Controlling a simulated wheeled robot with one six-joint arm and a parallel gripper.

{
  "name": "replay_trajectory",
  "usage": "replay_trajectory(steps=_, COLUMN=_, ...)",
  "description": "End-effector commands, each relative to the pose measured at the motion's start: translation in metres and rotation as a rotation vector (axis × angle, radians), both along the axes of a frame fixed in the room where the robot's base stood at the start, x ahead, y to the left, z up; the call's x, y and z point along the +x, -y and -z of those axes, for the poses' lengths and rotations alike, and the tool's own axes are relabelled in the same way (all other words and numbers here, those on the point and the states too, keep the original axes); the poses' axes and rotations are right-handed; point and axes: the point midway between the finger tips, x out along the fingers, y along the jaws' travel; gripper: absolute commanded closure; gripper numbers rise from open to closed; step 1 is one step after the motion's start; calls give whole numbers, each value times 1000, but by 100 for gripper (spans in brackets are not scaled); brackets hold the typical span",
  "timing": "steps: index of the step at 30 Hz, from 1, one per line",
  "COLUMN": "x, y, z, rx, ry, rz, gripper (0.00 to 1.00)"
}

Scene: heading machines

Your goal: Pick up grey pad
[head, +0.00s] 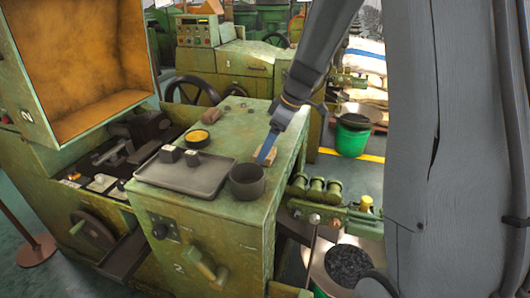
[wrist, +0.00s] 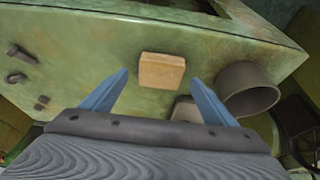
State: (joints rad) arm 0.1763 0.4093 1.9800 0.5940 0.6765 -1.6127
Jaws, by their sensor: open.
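My gripper (head: 265,154) is open and points down over the right part of the green machine top. In the wrist view its two blue fingers (wrist: 159,77) stand apart, with a small tan block (wrist: 162,71) showing between and beyond their tips. In the head view this block (head: 258,158) is partly hidden by the finger. I cannot tell whether the fingers are level with it. The block looks tan rather than grey, and I see no other clearly grey pad. A brown block (head: 211,115) lies farther back on the top.
A dark cup (head: 247,182) stands close to the gripper, and also shows in the wrist view (wrist: 247,88). A grey tray (head: 185,179) with two black cubes lies left of it. A round dish (head: 197,139) with yellow contents sits behind the tray.

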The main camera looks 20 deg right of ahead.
Motion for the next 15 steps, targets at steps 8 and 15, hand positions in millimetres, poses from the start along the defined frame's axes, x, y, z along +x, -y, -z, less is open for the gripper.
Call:
replay_trajectory(steps=8, x=3, y=-6, z=16, rx=-1, ry=-1, rz=-1, gripper=20)
replay_trajectory(steps=15, x=3, y=-6, z=16, rx=-1, ry=-1, rz=0, gripper=31)
